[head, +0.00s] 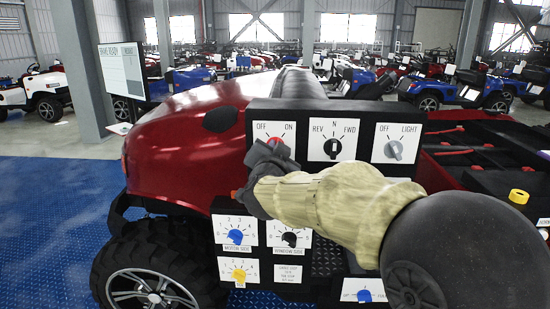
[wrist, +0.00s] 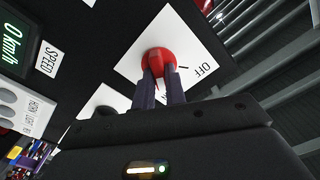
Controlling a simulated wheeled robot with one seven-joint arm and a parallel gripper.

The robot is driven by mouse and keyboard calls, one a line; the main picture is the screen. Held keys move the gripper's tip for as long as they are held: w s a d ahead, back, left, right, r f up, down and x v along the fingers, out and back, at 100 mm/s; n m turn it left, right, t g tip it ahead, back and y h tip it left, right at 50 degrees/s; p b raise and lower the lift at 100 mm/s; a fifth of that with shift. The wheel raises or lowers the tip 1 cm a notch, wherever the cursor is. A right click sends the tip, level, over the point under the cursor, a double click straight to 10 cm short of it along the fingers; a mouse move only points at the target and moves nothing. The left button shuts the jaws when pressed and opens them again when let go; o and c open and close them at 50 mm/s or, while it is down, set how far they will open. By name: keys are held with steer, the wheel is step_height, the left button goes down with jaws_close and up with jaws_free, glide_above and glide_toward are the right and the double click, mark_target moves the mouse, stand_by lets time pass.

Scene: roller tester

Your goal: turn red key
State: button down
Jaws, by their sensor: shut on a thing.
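The red key (head: 275,141) is on a white OFF/ON plate (head: 262,128) at the upper left of a black control panel, mostly hidden behind my gripper in the head view. In the wrist view the round red key (wrist: 158,62) sits on its white plate, with the word OFF to its right. My gripper (wrist: 160,82) has both fingers close together on the red key's raised grip. It also shows in the head view (head: 268,160), reaching the panel from the lower right. The key's exact turn angle is hard to tell.
Beside the key are a black REV/N/FWD knob (head: 332,146) and a grey OFF/LIGHT knob (head: 394,149). Below are blue (head: 235,237), black (head: 290,239) and yellow (head: 239,274) knobs. The panel stands at a red vehicle (head: 180,130). Blue floor (head: 50,220) is clear at left.

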steer(key=shift+f+m, duration=0.1)
steer(key=shift+m, duration=0.2)
steer(key=c, duration=1.4)
jaws_free()
steer(key=shift+c, duration=0.2)
steer(key=shift+s, duration=0.15)
steer(key=s+b, duration=0.2)
steer(key=s, duration=1.5)
steer(key=shift+a+b, duration=0.35)
